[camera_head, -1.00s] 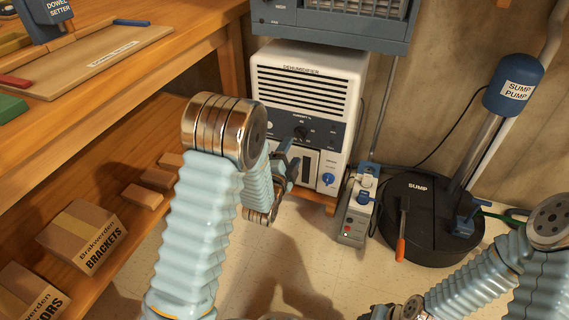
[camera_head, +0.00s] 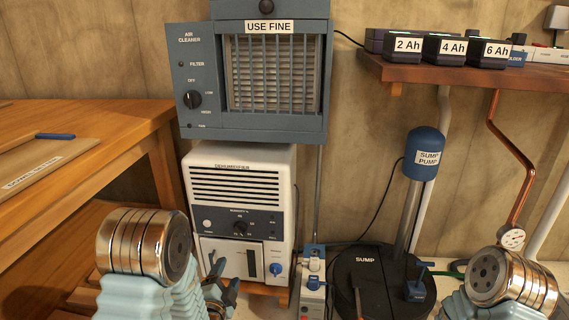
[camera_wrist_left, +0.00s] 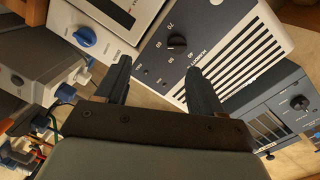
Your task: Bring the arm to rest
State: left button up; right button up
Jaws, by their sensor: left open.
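My left arm enters the head view at lower left, with a copper-banded joint (camera_head: 148,246) above pale blue ribbed sleeves. My left gripper (camera_head: 226,286) shows partly behind that arm, low in front of the white dehumidifier (camera_head: 243,182). In the left wrist view the two dark fingers (camera_wrist_left: 160,86) stand apart with nothing between them. The dehumidifier's dark dial panel (camera_wrist_left: 172,62) lies beyond them; I cannot tell the exact gap. My right arm (camera_head: 510,283) shows at lower right, and its gripper is out of view.
A blue-grey air cleaner (camera_head: 188,125) hangs above the dehumidifier. A wooden workbench (camera_head: 120,118) stands at left. A power strip (camera_head: 312,292) and black sump lid (camera_head: 372,278) with its blue pump (camera_head: 425,142) are to the right. A shelf (camera_head: 470,76) holds labelled batteries.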

pick_arm(q)
jog(key=s+d+f+n+g+h, duration=0.1)
jog(key=s+d+f+n+g, duration=0.1)
jog(key=s+f+n+g, duration=0.7)
jog(key=s+d+f+n+g+h, duration=0.1)
jog(key=s+d+f+n+g, duration=0.2)
jog(key=s+f, duration=0.75)
jog(key=s+d+f+n+g+h+p, duration=0.2)
jog(key=s+d+n+g, duration=0.1)
jog(key=s+g, duration=0.15)
notch_tip(320, 180, up, 15)
jog(key=p, duration=1.4)
jog(key=shift+s+d+p, duration=0.15)
jog(key=shift+d+p, duration=0.15)
jog(key=shift+p, duration=0.05)
jog(key=shift+f+t, duration=0.15)
jog(key=shift+t, duration=0.1)
